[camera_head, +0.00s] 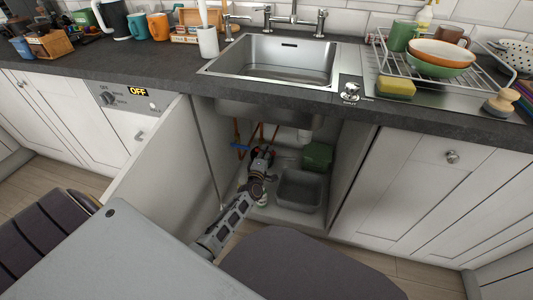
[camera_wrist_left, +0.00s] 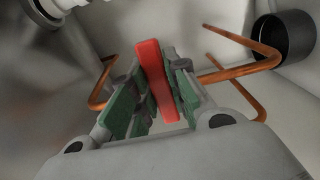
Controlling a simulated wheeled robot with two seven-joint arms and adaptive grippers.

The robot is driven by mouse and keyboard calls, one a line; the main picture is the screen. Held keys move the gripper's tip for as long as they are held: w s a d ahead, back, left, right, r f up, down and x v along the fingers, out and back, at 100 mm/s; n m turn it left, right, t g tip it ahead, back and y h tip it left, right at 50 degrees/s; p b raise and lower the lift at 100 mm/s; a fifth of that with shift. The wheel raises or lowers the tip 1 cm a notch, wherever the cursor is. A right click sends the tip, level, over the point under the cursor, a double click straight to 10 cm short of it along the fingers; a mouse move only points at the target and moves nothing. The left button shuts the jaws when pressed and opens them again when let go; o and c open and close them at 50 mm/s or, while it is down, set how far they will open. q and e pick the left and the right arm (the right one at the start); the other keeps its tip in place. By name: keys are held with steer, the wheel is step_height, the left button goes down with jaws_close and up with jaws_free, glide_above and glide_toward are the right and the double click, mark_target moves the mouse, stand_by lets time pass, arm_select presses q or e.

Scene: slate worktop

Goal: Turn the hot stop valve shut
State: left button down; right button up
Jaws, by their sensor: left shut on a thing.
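The hot stop valve's red lever (camera_wrist_left: 157,82) stands between the green-padded fingers of my left gripper (camera_wrist_left: 156,95) in the left wrist view. The fingers are closed on it from both sides. In the head view my left arm reaches into the open cabinet under the sink, and the left gripper (camera_head: 262,158) is at the pipes at the back. Only a little red shows there, and the valve body is hidden behind the gripper. A blue lever (camera_head: 239,146) is just left of it. My right gripper is not in view.
Copper pipes (camera_wrist_left: 245,72) run on both sides of the gripper, and a dark cylinder (camera_wrist_left: 285,38) is at upper right. In the cabinet, a grey basin (camera_head: 299,190) and a green box (camera_head: 318,156) stand right of my arm. The open cabinet door (camera_head: 150,165) is on the left.

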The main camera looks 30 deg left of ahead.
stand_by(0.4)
arm_select(q)
steer(key=c, duration=1.4)
jaws_free()
steer(key=shift+o, duration=0.2)
